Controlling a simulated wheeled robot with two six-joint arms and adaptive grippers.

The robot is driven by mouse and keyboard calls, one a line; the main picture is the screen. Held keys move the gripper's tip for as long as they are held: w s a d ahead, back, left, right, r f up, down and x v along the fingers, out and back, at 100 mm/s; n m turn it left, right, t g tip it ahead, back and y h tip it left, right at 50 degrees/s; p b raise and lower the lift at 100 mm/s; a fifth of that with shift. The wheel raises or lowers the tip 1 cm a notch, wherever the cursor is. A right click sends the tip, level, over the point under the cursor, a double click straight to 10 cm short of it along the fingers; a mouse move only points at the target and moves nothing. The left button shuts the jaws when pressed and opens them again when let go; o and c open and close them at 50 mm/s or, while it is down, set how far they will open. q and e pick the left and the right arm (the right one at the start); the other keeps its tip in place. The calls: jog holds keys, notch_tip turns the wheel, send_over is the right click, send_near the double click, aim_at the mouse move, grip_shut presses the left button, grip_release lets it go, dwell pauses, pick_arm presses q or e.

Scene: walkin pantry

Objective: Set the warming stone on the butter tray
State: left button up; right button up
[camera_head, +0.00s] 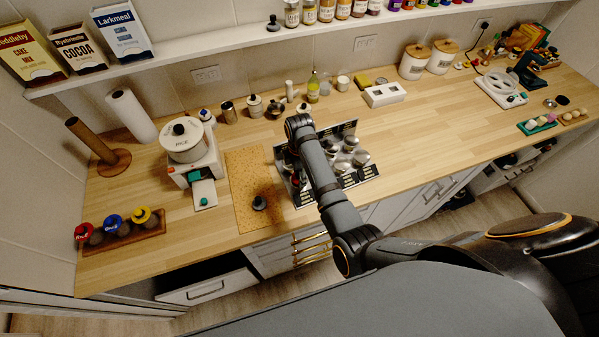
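I cannot pick out the warming stone with certainty. A small dark knobbed object (259,203) stands on the tan cork mat (240,170), left of my arm. I cannot surely tell which thing is the butter tray; a white tray with compartments (384,95) lies toward the back of the counter, and a teal tray with pale round pieces (537,125) lies at the far right. One arm of mine comes in from the right and reaches over a dark rack of metal-lidded jars. Its gripper is hidden behind the arm. My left gripper is out of view.
A white rice cooker or dispenser (187,143) stands left of the mat. A wooden board with colored-lid jars (123,232) lies at the front left. Canisters (414,62) stand at the back. The wooden counter right of the jar rack is largely clear.

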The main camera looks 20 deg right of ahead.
jog(key=o, duration=1.3)
notch_tip(320, 180, up, 12)
jog(key=shift+f, duration=0.1)
jog(key=shift+f, duration=0.1)
